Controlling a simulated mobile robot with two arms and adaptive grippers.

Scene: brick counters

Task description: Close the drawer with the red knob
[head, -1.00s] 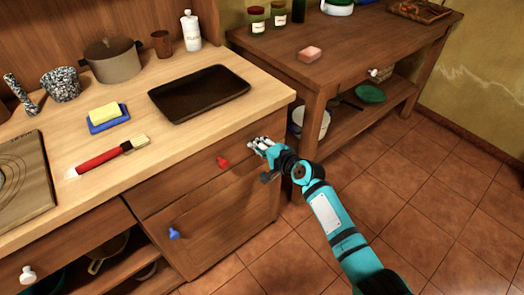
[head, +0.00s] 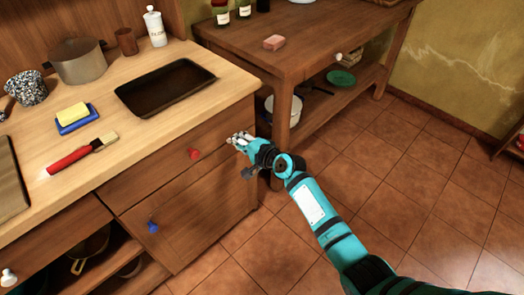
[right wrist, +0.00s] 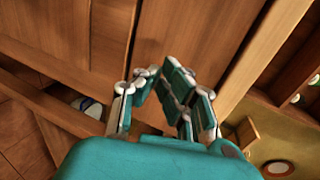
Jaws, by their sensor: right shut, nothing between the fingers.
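The drawer with the red knob (head: 194,153) is the upper drawer (head: 160,178) under the light wooden counter in the head view. Its front looks flush or nearly flush with the cabinet; a small gap cannot be ruled out. My right gripper (head: 238,138) is to the right of the knob, by the right end of the drawer front. In the right wrist view its fingers (right wrist: 160,78) are together and empty, in front of brown wood panels. Whether they touch the wood is unclear. My left gripper is out of view.
Below is a cabinet door with a blue knob (head: 152,227). A black tray (head: 166,88), a brush (head: 82,154) and a pot (head: 78,62) are on the counter. A side table (head: 290,62) stands to the right. The tiled floor (head: 400,190) at right is clear.

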